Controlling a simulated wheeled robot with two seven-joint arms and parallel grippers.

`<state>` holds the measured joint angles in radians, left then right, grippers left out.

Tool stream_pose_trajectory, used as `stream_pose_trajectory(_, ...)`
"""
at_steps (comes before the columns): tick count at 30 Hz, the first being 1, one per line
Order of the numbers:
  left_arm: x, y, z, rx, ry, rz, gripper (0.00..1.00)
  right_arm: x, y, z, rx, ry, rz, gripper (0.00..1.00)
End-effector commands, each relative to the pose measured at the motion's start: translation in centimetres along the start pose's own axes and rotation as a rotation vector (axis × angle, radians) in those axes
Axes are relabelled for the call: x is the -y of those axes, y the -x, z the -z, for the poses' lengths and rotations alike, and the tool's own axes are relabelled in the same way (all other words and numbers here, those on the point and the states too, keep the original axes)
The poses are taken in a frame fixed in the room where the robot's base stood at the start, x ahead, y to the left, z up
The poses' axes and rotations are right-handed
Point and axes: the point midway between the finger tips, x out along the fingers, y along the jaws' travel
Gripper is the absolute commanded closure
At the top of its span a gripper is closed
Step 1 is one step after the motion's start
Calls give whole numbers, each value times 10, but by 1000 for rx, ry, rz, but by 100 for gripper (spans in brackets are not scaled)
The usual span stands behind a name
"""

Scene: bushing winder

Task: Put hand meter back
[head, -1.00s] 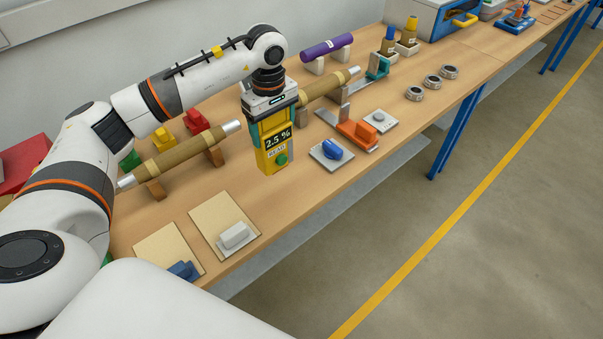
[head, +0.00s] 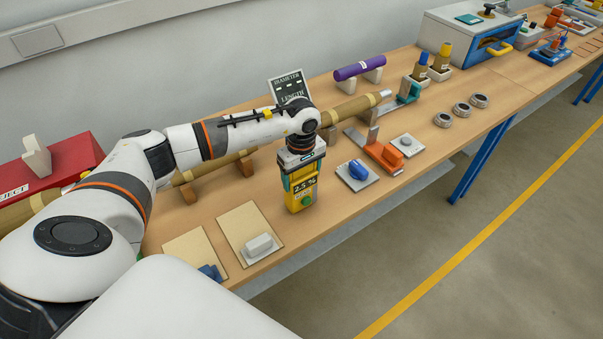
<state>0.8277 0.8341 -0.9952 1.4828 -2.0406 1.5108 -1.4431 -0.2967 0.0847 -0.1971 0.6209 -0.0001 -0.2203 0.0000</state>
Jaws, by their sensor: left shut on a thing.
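My right gripper is not in view.
Two tan sheets with a white block (head: 258,245) and a blue block (head: 210,271) lie in front. Bushing rods (head: 352,107) on stands are behind. An orange tool (head: 388,155) and several metal rings (head: 462,109) lie right. A red reject box (head: 50,175) is left.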

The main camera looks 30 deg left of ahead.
Motion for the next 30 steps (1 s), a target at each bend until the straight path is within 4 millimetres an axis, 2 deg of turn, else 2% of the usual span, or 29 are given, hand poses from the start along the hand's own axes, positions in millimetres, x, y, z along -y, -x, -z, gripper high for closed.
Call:
stream_pose_trajectory(3, 0, -4, 0, 0, 0, 1, 73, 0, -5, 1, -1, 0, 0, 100)
stream_pose_trajectory(4, 0, -2, 0, 0, 0, 0, 17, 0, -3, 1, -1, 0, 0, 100)
stream_pose_trajectory(7, 0, -2, 0, 0, 0, 0, 1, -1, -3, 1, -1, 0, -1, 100)
stream_pose_trajectory(18, 0, 4, 0, 0, 0, 0, 0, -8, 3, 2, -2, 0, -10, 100)
stream_pose_trajectory(20, 1, 6, -1, 1, 0, 2, 0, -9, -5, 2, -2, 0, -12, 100)
stream_pose_trajectory(23, 1, 22, -1, 3, -1, 5, 0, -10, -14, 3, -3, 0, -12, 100)
stream_pose_trajectory(30, 1, 75, -1, 3, -1, 5, 0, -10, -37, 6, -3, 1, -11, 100)
